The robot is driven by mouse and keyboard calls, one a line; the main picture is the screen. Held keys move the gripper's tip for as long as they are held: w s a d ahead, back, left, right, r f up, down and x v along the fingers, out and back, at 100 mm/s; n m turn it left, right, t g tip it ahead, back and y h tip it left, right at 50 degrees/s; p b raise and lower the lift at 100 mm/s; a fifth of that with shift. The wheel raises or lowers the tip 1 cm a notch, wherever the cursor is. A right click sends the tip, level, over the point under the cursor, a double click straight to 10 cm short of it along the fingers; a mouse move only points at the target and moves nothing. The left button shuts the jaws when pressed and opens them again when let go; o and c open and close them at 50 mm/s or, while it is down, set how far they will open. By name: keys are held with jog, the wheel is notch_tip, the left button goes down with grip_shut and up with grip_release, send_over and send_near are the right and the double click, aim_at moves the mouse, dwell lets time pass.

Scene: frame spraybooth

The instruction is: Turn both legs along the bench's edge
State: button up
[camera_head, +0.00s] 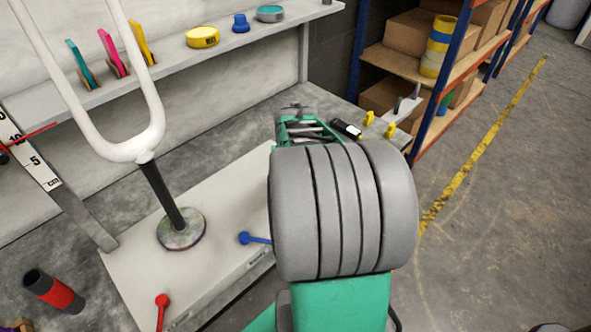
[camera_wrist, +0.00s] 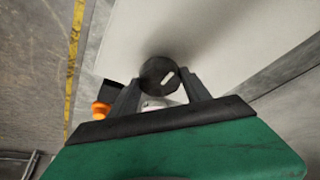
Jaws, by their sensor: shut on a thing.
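A white two-legged fork stands on the bench with its legs up. Its left leg (camera_head: 45,60) and right leg (camera_head: 140,65) meet at the crown (camera_head: 128,149), and their tops are cut off by the picture's edge. A dark steerer tube (camera_head: 165,195) joins the crown to a round base (camera_head: 181,230) on a pale board. In the wrist view, my gripper (camera_wrist: 158,82) is closed around a dark round piece (camera_wrist: 157,72) with a white mark. My arm hides the gripper's fingers and this piece in the head view. I cannot tell what the piece belongs to.
The bench edge (camera_head: 235,290) runs diagonally. A red lever (camera_head: 161,308) and a blue lever (camera_head: 250,238) lie near it. Shelving (camera_head: 405,62) stands behind right; floor is open at right.

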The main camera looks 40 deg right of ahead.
dwell(0.4)
jog(key=o, duration=1.4)
jog(key=shift+r, duration=0.1)
jog(key=p+v, duration=0.2)
jog(key=v, duration=0.5)
jog(key=shift+s+a+r, duration=0.1)
jog(key=shift+r, duration=0.15)
jog(key=s+a+r+n+y+p, duration=0.1)
jog(key=a+r+n+p, duration=0.2)
jog(key=a+r+p, duration=0.3)
jog(key=s+a+r+n+y+p, duration=0.1)
jog(key=a+r+n+p, duration=0.2)
jog(key=a+r+p, duration=0.4)
jog(key=a+r+n+y+p, duration=0.1)
jog(key=a+r+p, duration=0.5)
jog(key=a, duration=0.6)
jog(key=shift+s+r+n, duration=0.2)
jog(key=shift+r+n, duration=0.25)
jog(key=shift+r, duration=0.15)
jog(key=shift+s+r+n, duration=0.2)
jog(key=shift+r+n, duration=0.25)
jog(key=shift+r, duration=0.1)
